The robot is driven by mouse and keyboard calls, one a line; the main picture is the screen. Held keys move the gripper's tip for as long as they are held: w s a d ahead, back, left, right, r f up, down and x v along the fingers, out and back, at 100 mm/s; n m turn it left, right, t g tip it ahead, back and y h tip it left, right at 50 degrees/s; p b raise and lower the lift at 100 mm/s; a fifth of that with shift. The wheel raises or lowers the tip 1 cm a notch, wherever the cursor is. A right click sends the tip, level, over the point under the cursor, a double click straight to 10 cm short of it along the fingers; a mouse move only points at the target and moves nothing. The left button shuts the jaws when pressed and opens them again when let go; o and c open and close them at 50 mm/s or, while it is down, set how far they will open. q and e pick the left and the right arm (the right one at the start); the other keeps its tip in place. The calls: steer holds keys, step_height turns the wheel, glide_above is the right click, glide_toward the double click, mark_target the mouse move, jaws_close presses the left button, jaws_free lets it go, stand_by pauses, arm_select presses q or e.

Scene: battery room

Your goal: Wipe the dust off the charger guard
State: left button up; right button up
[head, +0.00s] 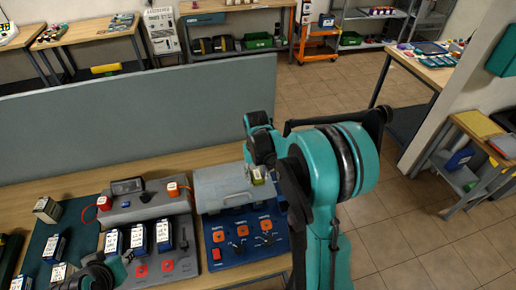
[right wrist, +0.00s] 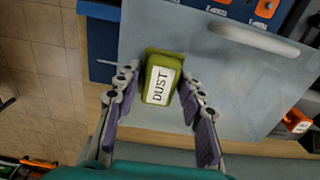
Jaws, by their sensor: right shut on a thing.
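The charger guard (head: 215,185) is a pale grey panel above the blue charger unit (head: 245,240) on the bench. It fills much of the right wrist view (right wrist: 230,95), with a light bar handle (right wrist: 253,40) near its edge. My right gripper (right wrist: 161,78) is shut on a green block (right wrist: 162,77) labelled "DUST", held over the guard. The block also shows in the head view (head: 257,177). I cannot tell whether it touches the guard; no distinct dust shows. My left gripper (head: 98,277) is partly in view at the lower left; its jaws are unclear.
A grey unit (head: 150,205) with several blue-and-white batteries stands left of the charger. A grey partition (head: 120,122) rises behind the bench. Tiled floor (head: 420,210) lies open to the right. Side tables and shelves stand farther back.

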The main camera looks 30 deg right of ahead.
steer(key=r, duration=0.1)
steer(key=r+p, duration=0.1)
steer(key=r, duration=0.2)
steer(key=shift+a, duration=0.35)
steer(key=shift+d+r+p, duration=0.2)
steer(key=shift+r+p, duration=0.8)
steer(key=shift+r, duration=0.1)
steer(key=shift+a+r+p, duration=0.1)
steer(key=shift+r+p, duration=0.5)
steer(key=shift+r, duration=0.35)
steer(key=shift+f, duration=0.1)
